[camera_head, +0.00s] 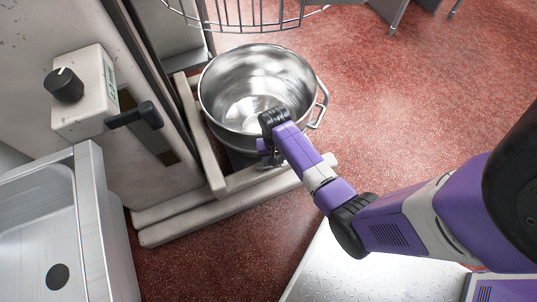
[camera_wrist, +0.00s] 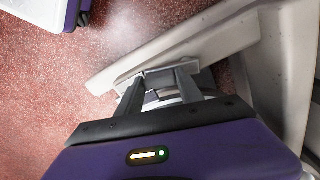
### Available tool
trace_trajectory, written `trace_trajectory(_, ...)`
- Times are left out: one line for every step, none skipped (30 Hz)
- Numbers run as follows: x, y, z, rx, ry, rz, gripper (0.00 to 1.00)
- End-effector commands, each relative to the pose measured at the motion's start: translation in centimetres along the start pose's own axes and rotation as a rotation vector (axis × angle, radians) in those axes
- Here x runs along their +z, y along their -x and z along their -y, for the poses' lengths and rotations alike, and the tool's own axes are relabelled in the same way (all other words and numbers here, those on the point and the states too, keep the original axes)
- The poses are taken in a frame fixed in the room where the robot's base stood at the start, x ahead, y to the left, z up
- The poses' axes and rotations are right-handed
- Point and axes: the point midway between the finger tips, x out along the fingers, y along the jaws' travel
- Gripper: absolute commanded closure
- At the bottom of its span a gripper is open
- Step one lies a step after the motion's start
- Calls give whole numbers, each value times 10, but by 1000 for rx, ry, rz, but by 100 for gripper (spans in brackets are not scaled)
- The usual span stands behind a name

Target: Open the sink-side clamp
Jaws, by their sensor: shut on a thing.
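A steel mixer bowl (camera_head: 225,80) sits in the mixer's pale cradle frame (camera_head: 240,180). My gripper (camera_head: 268,158) is low at the bowl's near side, largely hidden behind my own wrist in the head view. In the wrist view my gripper (camera_wrist: 160,90) has its two dark fingers closed around a small grey metal part (camera_wrist: 155,97) beside the pale frame, which appears to be the sink-side clamp. The clamp's full shape and how far it is turned are hidden by the fingers.
The steel sink (camera_head: 45,215) stands at the left. The mixer body (camera_head: 135,170) has a control box (camera_head: 85,95) with a black knob and a black lever (camera_head: 135,115). A wire guard (camera_head: 245,14) hangs above the bowl. Red floor (camera_head: 400,110) is clear at the right.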

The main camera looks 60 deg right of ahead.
Motion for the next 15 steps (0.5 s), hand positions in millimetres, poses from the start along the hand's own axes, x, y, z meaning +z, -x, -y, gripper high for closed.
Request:
trace_trajectory(2, 3, 0, 0, -31, 1, 100)
trace_trajectory(4, 3, 0, 0, -52, 1, 100)
trace_trajectory(5, 3, 0, 1, -80, 1, 100)
trace_trajectory(6, 2, 0, 0, -100, 1, 100)
trace_trajectory(7, 2, 1, 0, -119, 1, 100)
trace_trajectory(8, 2, 1, 0, -140, 1, 100)
trace_trajectory(8, 1, 1, 0, -151, 1, 100)
trace_trajectory(9, 1, 1, 0, -161, 1, 100)
trace_trajectory(9, 1, 1, 0, -170, 1, 100)
trace_trajectory(9, 0, 1, 0, -173, 1, 100)
trace_trajectory(9, 0, 1, 0, -175, 1, 100)
trace_trajectory(9, 0, 1, 0, -175, 1, 100)
trace_trajectory(9, 0, 1, 0, -175, 1, 100)
trace_trajectory(9, 0, 1, 0, -175, 1, 100)
trace_trajectory(9, 0, 1, 0, -175, 1, 100)
